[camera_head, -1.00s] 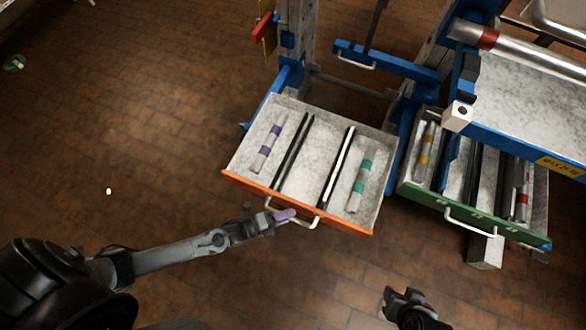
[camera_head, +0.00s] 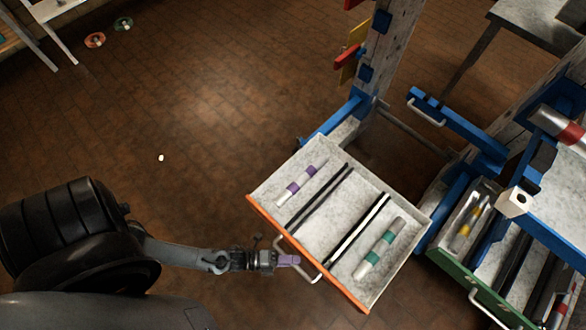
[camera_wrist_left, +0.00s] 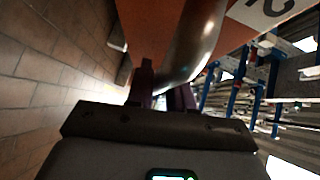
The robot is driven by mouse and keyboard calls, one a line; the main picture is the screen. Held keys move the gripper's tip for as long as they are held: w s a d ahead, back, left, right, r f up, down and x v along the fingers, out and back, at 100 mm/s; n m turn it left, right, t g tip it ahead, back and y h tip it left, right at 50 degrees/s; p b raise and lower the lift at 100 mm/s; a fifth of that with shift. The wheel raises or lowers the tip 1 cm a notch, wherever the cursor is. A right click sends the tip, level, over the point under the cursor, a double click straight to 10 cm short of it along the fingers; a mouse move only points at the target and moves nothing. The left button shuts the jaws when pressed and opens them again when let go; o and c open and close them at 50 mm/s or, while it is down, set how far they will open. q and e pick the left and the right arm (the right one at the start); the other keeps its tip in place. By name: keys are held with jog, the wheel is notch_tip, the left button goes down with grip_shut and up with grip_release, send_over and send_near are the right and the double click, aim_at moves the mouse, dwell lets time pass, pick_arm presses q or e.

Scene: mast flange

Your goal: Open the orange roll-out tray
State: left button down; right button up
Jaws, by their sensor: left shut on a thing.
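The orange-fronted tray (camera_head: 317,263) is drawn out from the blue-railed frame, its grey inside open to view. It holds a purple-banded cylinder (camera_head: 301,182), a teal-banded cylinder (camera_head: 380,248) and dark divider strips. A pale bar handle (camera_head: 312,279) stands out from its front. My left gripper (camera_head: 290,261), with purple fingers, is shut on this handle. In the left wrist view the fingers (camera_wrist_left: 165,95) close around the metal handle (camera_wrist_left: 197,38), beside the orange front. The fingers partly hide the handle. My right gripper is not in view.
A green-fronted drawer (camera_head: 480,287) is partly out at the right, close to the orange tray. A post (camera_head: 385,50) rises at the back.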

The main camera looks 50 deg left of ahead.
pick_arm(q)
jog(key=c, duration=1.1)
grip_release()
jog(key=shift+s+a+r, duration=0.1)
jog(key=shift+s+a, duration=0.2)
jog(key=shift+s, duration=0.1)
jog(key=p+v, duration=0.2)
jog(key=v, duration=0.8)
jog(key=shift+d+r, duration=0.1)
jog(key=shift+d, duration=0.05)
